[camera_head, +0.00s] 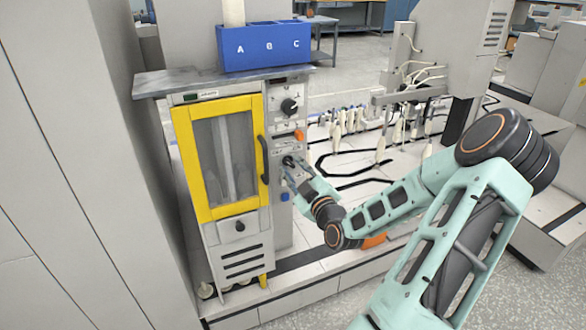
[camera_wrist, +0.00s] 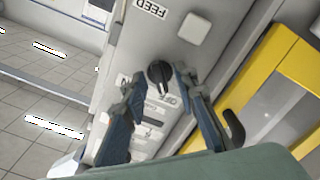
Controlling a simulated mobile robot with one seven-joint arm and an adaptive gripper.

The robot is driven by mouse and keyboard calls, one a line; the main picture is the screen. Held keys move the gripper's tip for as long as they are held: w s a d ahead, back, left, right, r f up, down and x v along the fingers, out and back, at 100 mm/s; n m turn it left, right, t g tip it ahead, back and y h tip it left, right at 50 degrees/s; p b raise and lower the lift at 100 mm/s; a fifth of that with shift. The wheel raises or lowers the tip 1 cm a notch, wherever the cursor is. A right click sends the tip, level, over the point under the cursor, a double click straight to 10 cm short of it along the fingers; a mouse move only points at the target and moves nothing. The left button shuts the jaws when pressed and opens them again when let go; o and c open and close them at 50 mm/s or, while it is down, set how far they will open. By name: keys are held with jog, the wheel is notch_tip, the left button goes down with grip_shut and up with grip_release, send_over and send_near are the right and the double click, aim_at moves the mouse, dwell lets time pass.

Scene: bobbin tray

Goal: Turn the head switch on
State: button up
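A small black rotary knob (camera_wrist: 160,76), which I take to be the head switch, is on the grey control panel (camera_wrist: 195,62). My gripper (camera_wrist: 159,78) is open, with one finger on each side of the knob in the wrist view and visible gaps between. I cannot tell how far the fingertips are from the panel. In the head view, my gripper (camera_head: 291,172) is at the panel's lower middle, and the knob (camera_head: 288,160) is partly hidden by the fingers.
A larger black dial (camera_head: 289,106) and an orange button (camera_head: 299,134) are higher on the panel, a blue one (camera_head: 284,197) lower. A yellow-framed door (camera_head: 188,160) with a black handle (camera_head: 264,158) stands close left. A blue A-B-C box (camera_head: 262,60) is on top.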

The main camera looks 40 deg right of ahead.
grip_shut()
jog(key=shift+m, duration=0.3)
jog(key=m, duration=0.3)
jog(key=m+p, duration=0.1)
jog(key=m, duration=0.3)
jog(key=shift+m, duration=0.4)
jog(key=m+p, duration=0.1)
jog(key=m, duration=0.3)
jog(key=shift+m+p, duration=0.45)
jog(key=shift+m, duration=1.35)
